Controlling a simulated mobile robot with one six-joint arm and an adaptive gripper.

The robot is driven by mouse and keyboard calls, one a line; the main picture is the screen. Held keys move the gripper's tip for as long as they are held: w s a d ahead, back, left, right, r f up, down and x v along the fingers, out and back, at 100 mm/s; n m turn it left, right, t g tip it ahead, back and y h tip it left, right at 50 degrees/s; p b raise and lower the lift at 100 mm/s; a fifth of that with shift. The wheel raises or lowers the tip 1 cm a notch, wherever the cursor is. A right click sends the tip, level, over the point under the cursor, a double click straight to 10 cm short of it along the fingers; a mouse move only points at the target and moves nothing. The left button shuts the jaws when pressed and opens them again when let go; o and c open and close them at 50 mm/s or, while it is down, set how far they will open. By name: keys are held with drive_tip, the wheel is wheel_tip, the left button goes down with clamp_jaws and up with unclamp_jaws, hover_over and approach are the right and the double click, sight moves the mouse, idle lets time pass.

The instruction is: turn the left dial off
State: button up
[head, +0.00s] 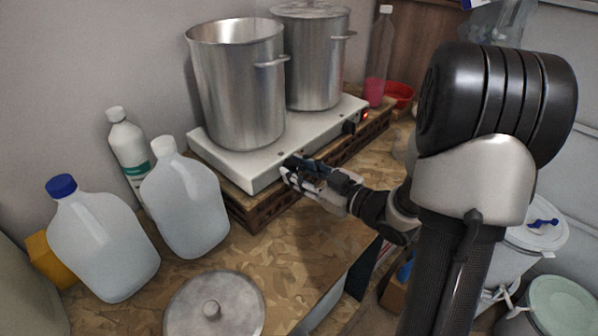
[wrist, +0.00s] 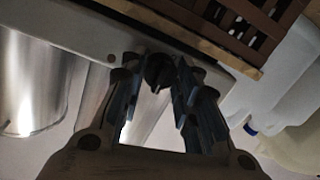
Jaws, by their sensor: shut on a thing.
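A white two-burner hotplate (head: 222,160) stands on a wooden crate on the workbench. Its left dial (wrist: 157,70) is black and sits on the front panel, between the fingers of my gripper in the wrist view. In the head view my gripper (head: 291,174) reaches the front left part of the hotplate and covers most of this dial. The gripper is shut on the left dial, one finger on each side. Which way the dial points is too dark to tell. The right dial (head: 349,127) is black, with a red light glowing beside it.
Two steel pots (head: 238,95) (head: 316,60) stand on the hotplate. Two clear jugs (head: 103,240) (head: 186,205) and a white bottle (head: 128,150) stand to the left. A round metal lid (head: 235,308) lies in front. A bottle with pink liquid (head: 375,88) and a red bowl (head: 398,93) are behind right.

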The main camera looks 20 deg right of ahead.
drive_tip(key=o, duration=1.1)
drive_tip(key=v, duration=1.2)
drive_tip(key=shift+r, duration=0.1)
drive_tip(key=shift+a, duration=0.1)
